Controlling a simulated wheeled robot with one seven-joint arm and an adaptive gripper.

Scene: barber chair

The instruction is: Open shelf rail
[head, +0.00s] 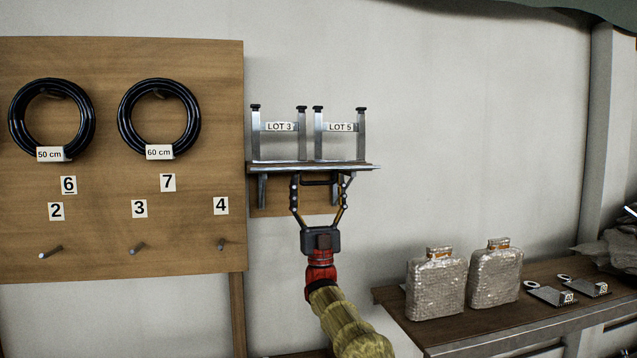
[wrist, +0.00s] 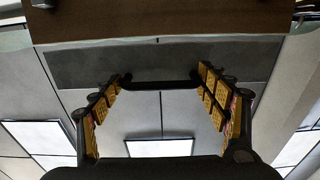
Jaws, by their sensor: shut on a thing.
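The wall shelf (head: 262,168) has a wooden board with a metal front edge and brackets below. Two metal holders, labelled LOT 3 (head: 279,127) and LOT 5 (head: 340,127), stand upright on it. A dark horizontal handle bar (head: 320,182) shows just below the board's front edge. My gripper (head: 320,186) is under the shelf, pointing up, with its fingers spread wide and shut on the ends of this bar. In the wrist view the bar (wrist: 160,85) spans between the fingertips, below the brown shelf underside (wrist: 170,24). How the bar joins the shelf is hidden.
A wooden pegboard (head: 100,230) with coiled black hoses (head: 160,118) and numbered pegs is close on the left. A table (head: 470,328) at lower right carries two wrapped bottles (head: 436,285) and flat tagged parts (head: 551,294). The wall right of the shelf is clear.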

